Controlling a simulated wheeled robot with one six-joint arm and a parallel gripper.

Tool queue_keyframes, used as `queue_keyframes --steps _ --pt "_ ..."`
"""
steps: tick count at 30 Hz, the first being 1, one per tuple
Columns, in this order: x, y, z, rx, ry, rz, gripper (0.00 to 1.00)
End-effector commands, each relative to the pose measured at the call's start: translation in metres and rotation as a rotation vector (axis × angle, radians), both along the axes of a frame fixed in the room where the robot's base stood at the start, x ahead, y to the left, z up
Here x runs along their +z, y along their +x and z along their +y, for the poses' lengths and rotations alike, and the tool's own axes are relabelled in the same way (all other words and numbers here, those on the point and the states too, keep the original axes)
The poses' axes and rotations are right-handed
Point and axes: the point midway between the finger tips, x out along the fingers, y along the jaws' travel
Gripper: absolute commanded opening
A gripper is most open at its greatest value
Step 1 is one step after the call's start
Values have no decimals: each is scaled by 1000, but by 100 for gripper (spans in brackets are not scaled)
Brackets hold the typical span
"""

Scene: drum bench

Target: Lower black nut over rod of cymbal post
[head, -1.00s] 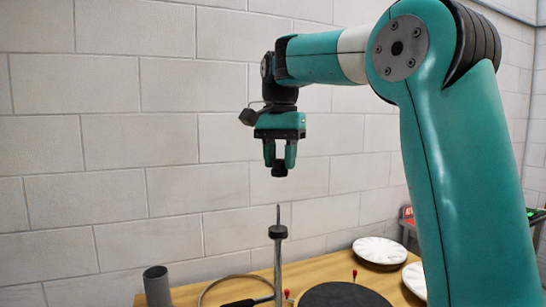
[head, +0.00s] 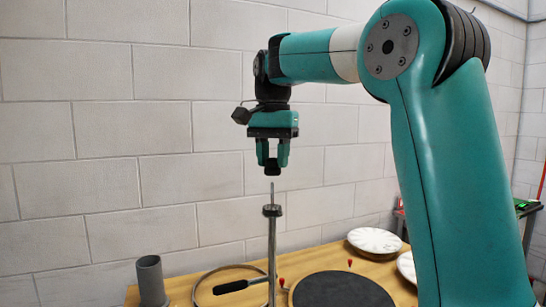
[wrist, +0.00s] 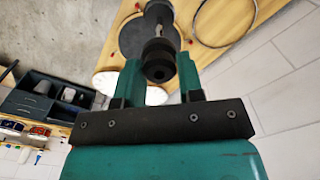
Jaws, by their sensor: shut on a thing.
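My gripper (head: 272,168) is shut on the black nut (head: 272,170) and holds it in the air above the cymbal post. In the wrist view the nut (wrist: 158,62) sits between the two teal fingers, with its hole showing. The cymbal post (head: 272,240) stands upright on the bench, with a dark collar (head: 272,210) below its bare thin rod (head: 271,193). In the head view the rod tip is just under the nut, with a small gap between them. In the wrist view the nut covers part of the post behind it.
A grey cup (head: 151,280) stands left of the post on the wooden bench (head: 395,284). A metal hoop (head: 205,287), a dark round pad (head: 343,290) and white discs (head: 375,240) lie around it. A block wall stands behind.

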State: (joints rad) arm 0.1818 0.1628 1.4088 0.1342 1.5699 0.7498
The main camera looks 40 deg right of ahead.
Motion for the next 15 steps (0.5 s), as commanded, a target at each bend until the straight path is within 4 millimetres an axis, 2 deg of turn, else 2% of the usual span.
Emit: queue_keyframes --steps 15 --pt "-30 0 0 0 0 0 12"
